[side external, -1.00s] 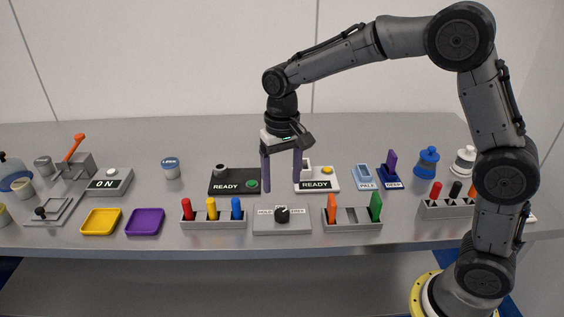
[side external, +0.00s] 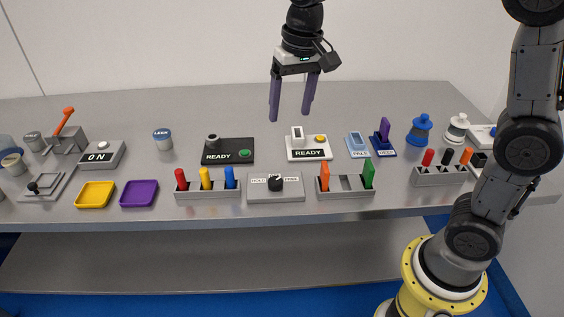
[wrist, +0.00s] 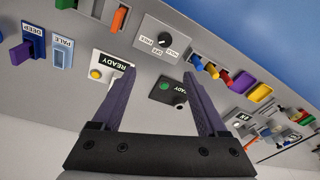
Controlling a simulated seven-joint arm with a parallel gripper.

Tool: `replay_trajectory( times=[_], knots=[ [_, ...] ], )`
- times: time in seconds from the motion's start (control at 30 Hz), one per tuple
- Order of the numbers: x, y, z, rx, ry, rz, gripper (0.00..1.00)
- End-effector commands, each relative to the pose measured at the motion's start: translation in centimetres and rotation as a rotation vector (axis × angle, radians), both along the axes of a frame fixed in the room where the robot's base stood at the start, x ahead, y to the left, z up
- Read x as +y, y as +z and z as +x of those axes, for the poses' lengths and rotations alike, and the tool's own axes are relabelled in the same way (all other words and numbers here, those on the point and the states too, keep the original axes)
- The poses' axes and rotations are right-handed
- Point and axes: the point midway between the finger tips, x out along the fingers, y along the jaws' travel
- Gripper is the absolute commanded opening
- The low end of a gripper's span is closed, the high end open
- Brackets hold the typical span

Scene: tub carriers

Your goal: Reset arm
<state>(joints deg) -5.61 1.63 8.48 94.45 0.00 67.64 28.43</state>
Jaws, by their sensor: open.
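My gripper (side external: 291,108) hangs in the air above the back of the grey table, its two purple fingers apart and pointing down. Nothing is between the fingers. It also shows in the wrist view (wrist: 160,72), with both fingers spread over the table. Below it are a black READY box (side external: 228,151) with a green button and a white READY box (side external: 309,148) with a yellow button. The same boxes show in the wrist view, the white one (wrist: 113,68) at the left finger and the black one (wrist: 165,92) between the fingers.
A dial box (side external: 276,187), racks of coloured pegs (side external: 208,185), a yellow tray (side external: 95,195) and a purple tray (side external: 139,194) line the front. Blue holders (side external: 382,146), a blue bottle (side external: 420,130) and a white bottle (side external: 457,128) stand right. The space around my gripper is clear.

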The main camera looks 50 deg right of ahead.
Motion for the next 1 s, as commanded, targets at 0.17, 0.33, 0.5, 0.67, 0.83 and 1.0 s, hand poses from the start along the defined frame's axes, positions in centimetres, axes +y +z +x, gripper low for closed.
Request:
replay_trajectory(
  times=[0.17,0.33,0.5,0.67,0.83,1.0],
  knots=[
    [-1.7,3.6,-6.3,-0.125,0.013,0.001,0.76],
    [-2.8,4.2,-12.4,-0.231,0.069,-0.018,0.76],
    [-3.6,2.4,-18.1,-0.322,0.157,-0.057,0.76],
    [-3.8,-0.8,-21.5,-0.360,0.260,-0.099,0.76],
    [-3.8,-2.8,-22.0,-0.351,0.362,-0.131,0.76],
    [-3.8,-2.7,-21.9,-0.355,0.372,-0.135,0.76]
  ],
)
